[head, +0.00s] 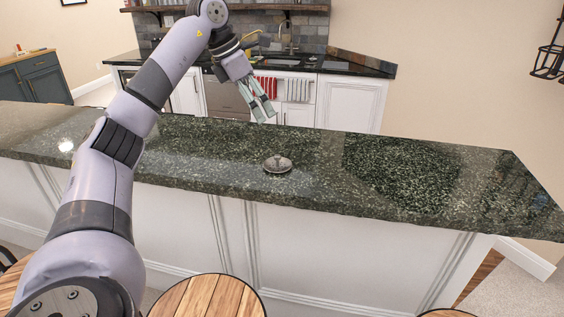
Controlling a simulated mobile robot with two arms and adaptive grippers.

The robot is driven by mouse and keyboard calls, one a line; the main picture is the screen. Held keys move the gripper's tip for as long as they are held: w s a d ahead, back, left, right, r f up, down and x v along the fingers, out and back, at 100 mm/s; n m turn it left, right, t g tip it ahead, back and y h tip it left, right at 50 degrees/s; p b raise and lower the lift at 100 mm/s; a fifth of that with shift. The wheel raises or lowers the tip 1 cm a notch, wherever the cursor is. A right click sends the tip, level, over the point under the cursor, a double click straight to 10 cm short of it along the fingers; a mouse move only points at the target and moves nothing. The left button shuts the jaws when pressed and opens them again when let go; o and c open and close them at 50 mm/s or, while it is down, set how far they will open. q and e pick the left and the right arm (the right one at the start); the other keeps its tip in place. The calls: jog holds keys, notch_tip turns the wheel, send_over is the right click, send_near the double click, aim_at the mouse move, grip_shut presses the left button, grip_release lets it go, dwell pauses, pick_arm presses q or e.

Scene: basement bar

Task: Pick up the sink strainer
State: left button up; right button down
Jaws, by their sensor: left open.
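The sink strainer (277,164) is a small round metal piece with a raised knob in its middle. It lies flat on the dark green granite counter (200,163), near the counter's front edge. My left gripper (266,112) hangs above the counter, higher in the picture than the strainer and slightly left of it. Its fingers point down and are apart, with nothing between them. It does not touch the strainer. My right gripper is not in the head view.
The counter around the strainer is clear. Wooden stool tops (209,297) stand below its front edge. Behind it are white cabinets (350,103) with striped towels (298,90), a sink area and a shelf. A black wire rack (549,60) hangs on the right wall.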

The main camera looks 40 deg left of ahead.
pick_arm(q)
jog(key=a, duration=0.1)
jog(key=p, duration=0.2)
send_over(276, 156)
jog(key=s, duration=0.1)
jog(key=f, duration=1)
jog(key=shift+s+a+f, duration=0.2)
jog(key=shift+a+f, duration=0.2)
jog(key=p+x, duration=0.1)
jog(key=x, duration=0.4)
jog(key=shift+s+p, duration=0.2)
jog(key=shift+p, duration=0.2)
jog(key=shift+w+f, duration=0.1)
jog(key=shift+f, duration=0.1)
jog(key=shift+c, duration=0.6)
jog(key=c, duration=1.2)
jog(key=shift+f, duration=0.1)
grip_shut()
